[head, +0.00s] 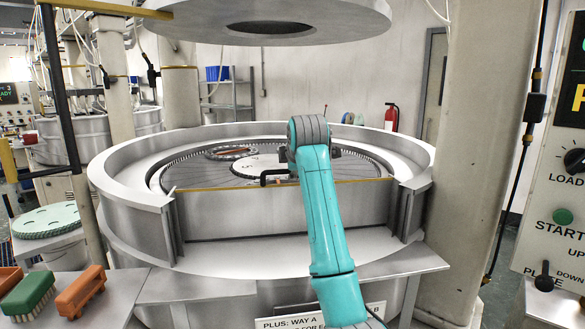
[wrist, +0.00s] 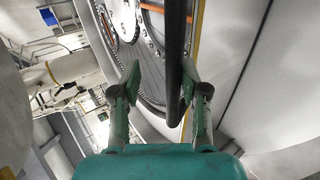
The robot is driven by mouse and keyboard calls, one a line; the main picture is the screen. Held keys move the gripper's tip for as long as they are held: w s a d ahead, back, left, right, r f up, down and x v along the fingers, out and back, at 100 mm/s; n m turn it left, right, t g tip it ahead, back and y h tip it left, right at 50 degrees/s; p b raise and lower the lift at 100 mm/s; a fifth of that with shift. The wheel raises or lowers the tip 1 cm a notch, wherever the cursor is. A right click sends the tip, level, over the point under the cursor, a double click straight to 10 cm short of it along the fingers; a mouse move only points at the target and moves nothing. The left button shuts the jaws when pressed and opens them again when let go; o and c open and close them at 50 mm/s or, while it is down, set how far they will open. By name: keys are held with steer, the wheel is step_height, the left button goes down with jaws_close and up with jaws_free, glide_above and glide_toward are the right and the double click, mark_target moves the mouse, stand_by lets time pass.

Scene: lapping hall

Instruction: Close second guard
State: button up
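The guard (head: 290,212) is a grey metal panel with a yellow upper edge, standing between two posts at the front of the round machine basin. A black bar handle (head: 270,178) shows at its upper edge. My gripper (wrist: 160,72) is open. In the wrist view the black handle (wrist: 175,45) runs between its two fingers, much nearer the right finger; I cannot tell whether they touch. In the head view my arm comes from the front over the guard, and its wrist hides the fingers and the handle's right end.
A lap plate (head: 215,175) with round carriers lies inside the basin rim (head: 130,175). A large disc (head: 270,22) hangs above. A grey shelf (head: 70,292) with brushes is at front left. A control panel (head: 555,200) and a pillar (head: 475,130) stand at right.

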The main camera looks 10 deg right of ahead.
steer(key=shift+f, duration=0.15)
steer(key=shift+s, duration=0.25)
steer(key=d+v, duration=0.1)
steer(key=v, duration=1)
steer(key=shift+a+r, duration=0.35)
steer(key=shift+a, duration=0.15)
steer(key=shift+s, duration=0.15)
